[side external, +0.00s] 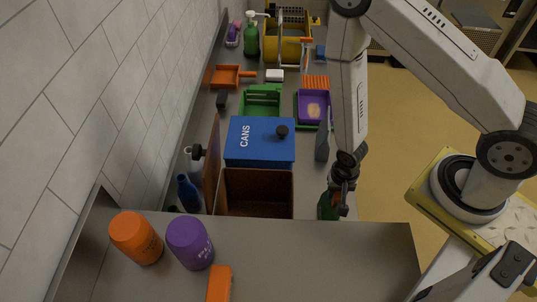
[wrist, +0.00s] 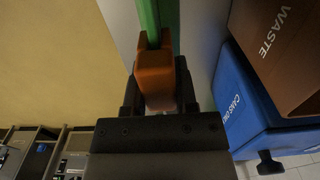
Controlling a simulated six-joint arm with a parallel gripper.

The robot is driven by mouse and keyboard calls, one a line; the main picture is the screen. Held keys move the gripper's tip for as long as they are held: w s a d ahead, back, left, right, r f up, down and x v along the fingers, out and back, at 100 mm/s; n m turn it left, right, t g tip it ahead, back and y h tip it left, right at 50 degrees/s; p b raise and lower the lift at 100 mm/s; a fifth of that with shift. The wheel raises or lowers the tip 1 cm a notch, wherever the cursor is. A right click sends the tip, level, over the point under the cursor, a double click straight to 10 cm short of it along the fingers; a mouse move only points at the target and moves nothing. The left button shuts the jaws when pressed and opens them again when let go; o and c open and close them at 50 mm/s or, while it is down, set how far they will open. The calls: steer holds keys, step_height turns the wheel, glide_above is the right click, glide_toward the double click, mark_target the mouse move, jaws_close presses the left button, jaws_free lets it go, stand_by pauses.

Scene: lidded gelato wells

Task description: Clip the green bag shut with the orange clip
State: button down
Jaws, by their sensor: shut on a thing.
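My gripper (side external: 342,190) points down at the right edge of the counter, beside the brown bin. In the wrist view my gripper (wrist: 157,95) is shut on the orange clip (wrist: 155,80). The clip's two prongs point away from the jaws, with the edge of the green bag (wrist: 150,18) between them. In the side view the green bag (side external: 326,207) stands just below my gripper, partly hidden by it. I cannot tell how firmly the clip grips the bag, and the clip is not clear in the side view.
The brown waste bin (side external: 228,207) stands open left of the bag, with the blue cans bin (side external: 260,140) behind it. Orange (side external: 137,238) and purple (side external: 190,243) containers stand on the near grey surface. A purple tray (side external: 313,108) and a green crate (side external: 261,102) lie farther back.

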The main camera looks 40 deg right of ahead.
steer(key=shift+f, duration=0.25)
steer(key=shift+c, duration=1.6)
jaws_free()
steer(key=shift+r, duration=0.2)
steer(key=shift+r, duration=3.7)
steer(key=shift+w+r, duration=0.1)
steer(key=w+d+r+n+t, duration=0.1)
steer(key=w+r+n, duration=0.2)
steer(key=r, duration=0.6)
steer(key=w+d+r+n+t, duration=0.1)
steer(key=w+d+r+n, duration=0.1)
steer(key=r+n, duration=0.4)
step_height(320, 180, up, 4)
steer(key=shift+w+f+t, duration=0.1)
steer(key=shift+w+t, duration=0.2)
steer(key=shift+w, duration=0.1)
